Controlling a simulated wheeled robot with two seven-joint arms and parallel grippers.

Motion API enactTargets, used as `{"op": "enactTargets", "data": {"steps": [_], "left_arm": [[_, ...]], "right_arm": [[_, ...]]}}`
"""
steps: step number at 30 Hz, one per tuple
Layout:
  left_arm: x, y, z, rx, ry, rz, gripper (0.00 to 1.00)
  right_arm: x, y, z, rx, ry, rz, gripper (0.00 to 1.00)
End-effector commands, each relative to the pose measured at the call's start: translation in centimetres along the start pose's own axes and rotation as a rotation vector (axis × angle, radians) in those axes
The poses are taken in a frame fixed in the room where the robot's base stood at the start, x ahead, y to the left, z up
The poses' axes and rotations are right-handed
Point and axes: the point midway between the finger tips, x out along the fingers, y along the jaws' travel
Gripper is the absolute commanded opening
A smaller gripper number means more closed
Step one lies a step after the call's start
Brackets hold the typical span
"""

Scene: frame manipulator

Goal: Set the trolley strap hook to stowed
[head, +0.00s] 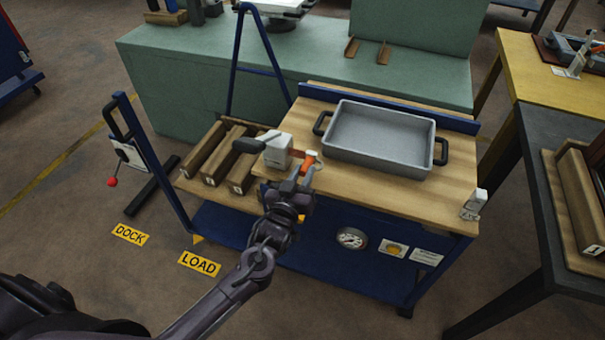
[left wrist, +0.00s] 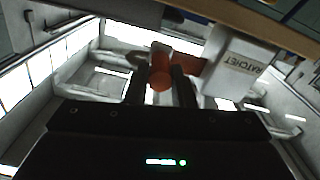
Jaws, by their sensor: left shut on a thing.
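The trolley (head: 335,250) is blue with a wooden top. A white ratchet block (head: 278,151) with a dark handle sits at its left front edge; in the left wrist view the block (left wrist: 238,66) reads "RATCHET". An orange strap hook (head: 310,157) is just right of the block, with a rounded orange end (left wrist: 160,76) showing in the left wrist view. My left gripper (head: 304,173) is at the front edge, its fingers (left wrist: 161,86) shut on either side of the orange end. The hook's far part is partly hidden. My right gripper is not in view.
A grey pan (head: 380,138) with black handles stands on the trolley top. Wooden blocks (head: 222,155) lie on a lower shelf at left. A small white labelled block (head: 473,205) is at the front right corner. A dark table (head: 510,200) stands close at right.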

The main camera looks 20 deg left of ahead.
Motion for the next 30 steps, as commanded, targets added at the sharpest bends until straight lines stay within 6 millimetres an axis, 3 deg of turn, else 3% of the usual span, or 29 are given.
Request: {"op": "enactTargets", "data": {"steps": [5,14,22,23,27,30], "left_arm": [[0.0,-0.4,-0.1,0.001,0.000,-0.001,0.00],[-0.1,-4.7,-0.9,0.003,-0.002,-0.002,0.00],[0.0,-5.0,-0.9,0.002,-0.001,-0.005,0.00],[0.0,-5.0,-0.9,0.002,-0.001,-0.006,0.26],[0.0,-5.0,-0.9,0.002,0.000,-0.004,0.43],[0.0,-4.9,-0.9,0.001,0.000,-0.003,0.43]], "right_arm": [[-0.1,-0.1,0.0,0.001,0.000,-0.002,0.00],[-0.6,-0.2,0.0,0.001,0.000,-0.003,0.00],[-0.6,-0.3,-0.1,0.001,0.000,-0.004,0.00],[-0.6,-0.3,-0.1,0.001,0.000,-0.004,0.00],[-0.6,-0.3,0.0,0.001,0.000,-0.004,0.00],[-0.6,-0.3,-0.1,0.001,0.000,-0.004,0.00]]}}
